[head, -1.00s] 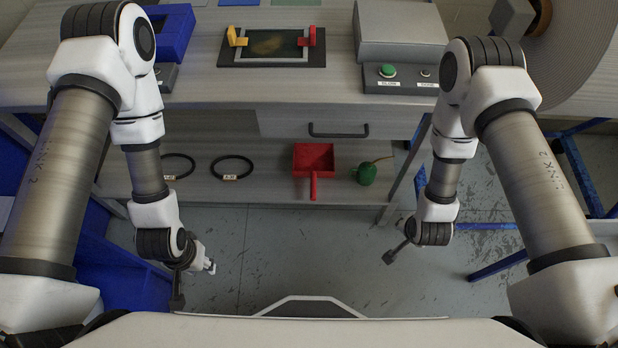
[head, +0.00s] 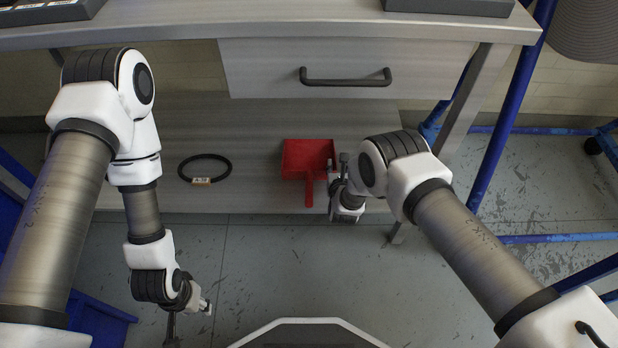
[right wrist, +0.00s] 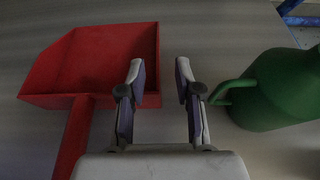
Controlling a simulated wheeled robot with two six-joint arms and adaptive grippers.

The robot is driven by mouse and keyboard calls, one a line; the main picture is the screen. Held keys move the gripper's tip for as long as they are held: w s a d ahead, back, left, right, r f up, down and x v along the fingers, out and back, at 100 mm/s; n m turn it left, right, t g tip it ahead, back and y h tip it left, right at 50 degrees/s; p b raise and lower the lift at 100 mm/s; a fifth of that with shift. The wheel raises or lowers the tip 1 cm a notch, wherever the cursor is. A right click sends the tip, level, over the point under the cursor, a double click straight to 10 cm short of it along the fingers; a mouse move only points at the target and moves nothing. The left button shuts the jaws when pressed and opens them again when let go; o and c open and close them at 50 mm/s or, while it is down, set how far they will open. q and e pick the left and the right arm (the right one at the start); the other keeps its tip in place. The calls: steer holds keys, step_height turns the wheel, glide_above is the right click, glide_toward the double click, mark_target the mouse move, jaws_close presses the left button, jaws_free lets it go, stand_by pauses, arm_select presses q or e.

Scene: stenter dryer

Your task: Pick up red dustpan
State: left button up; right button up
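The red dustpan (head: 306,157) lies on the lower shelf (head: 250,130) of the workbench, its handle pointing towards me. In the right wrist view the dustpan (right wrist: 105,58) is at the left, its handle running down to the lower left. My right gripper (head: 338,165) is just right of the dustpan in the head view. The right wrist view shows this gripper (right wrist: 157,75) open and empty, with its fingers between the dustpan and a green can. My left gripper (head: 190,315) hangs low at the left, away from the shelf; its fingers are too small to judge.
The green can (right wrist: 275,90) with a handle stands right of my right gripper. A black ring (head: 205,170) with a tag lies on the shelf left of the dustpan. A closed drawer (head: 345,72) with a dark handle is above the shelf. Blue frame bars stand at the right.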

mark_target(335, 156)
steer(key=shift+b+x, duration=1)
steer(key=shift+x, duration=0.05)
steer(key=b+x, duration=0.2)
steer(key=b, duration=0.3)
steer(key=b+x, duration=0.2)
steer(key=b, duration=0.3)
steer(key=shift+w+a+f, duration=0.15)
steer(key=shift+w+f, duration=0.05)
steer(key=shift+f, duration=0.25)
steer(key=shift+w+b, duration=0.15)
steer(key=shift+b, duration=0.2)
steer(key=shift+r, duration=0.35)
arm_select(q)
step_height(335, 156, down, 14)
arm_select(e)
jaws_close()
